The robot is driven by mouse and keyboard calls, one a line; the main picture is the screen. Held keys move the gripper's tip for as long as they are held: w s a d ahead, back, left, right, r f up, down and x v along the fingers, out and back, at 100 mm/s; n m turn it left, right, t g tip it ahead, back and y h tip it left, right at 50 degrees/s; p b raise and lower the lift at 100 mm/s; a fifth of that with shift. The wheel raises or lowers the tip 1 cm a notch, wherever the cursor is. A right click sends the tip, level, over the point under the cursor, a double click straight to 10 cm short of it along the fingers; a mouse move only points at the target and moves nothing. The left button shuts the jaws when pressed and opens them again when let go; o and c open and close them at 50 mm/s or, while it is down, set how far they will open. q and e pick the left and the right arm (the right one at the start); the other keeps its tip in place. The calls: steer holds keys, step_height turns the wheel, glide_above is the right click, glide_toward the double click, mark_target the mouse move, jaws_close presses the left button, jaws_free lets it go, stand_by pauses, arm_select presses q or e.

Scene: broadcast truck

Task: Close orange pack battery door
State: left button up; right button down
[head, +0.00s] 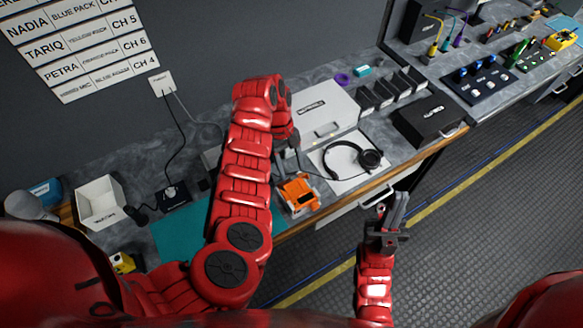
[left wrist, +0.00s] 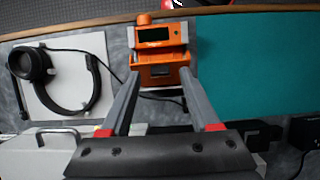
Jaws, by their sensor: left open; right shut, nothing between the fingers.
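The orange pack (head: 298,194) sits near the front edge of the counter, just left of the headphones. In the left wrist view the orange pack (left wrist: 157,34) shows a dark window on its body, and an orange framed part with a dark recess lies toward my gripper. I cannot tell exactly how far its battery door stands open. My left gripper (left wrist: 158,74) is open and empty, with its two fingertips at either side of the pack's near part; I cannot tell whether they touch it. My right gripper (head: 398,200) is shut and empty, out over the floor in front of the counter.
Headphones (head: 352,158) lie on a white sheet right of the pack. A silver case (head: 322,112) stands behind it. A teal mat (head: 180,234) is to the left, with a white bin (head: 100,202) beyond. A black box (head: 428,120) stands further right.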

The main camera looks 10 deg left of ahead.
arm_select(q)
steer(key=shift+s+d+f, duration=0.1)
steer(key=shift+s+f, duration=0.05)
steer(key=shift+f, duration=0.2)
steer(key=shift+c, duration=0.3)
jaws_close()
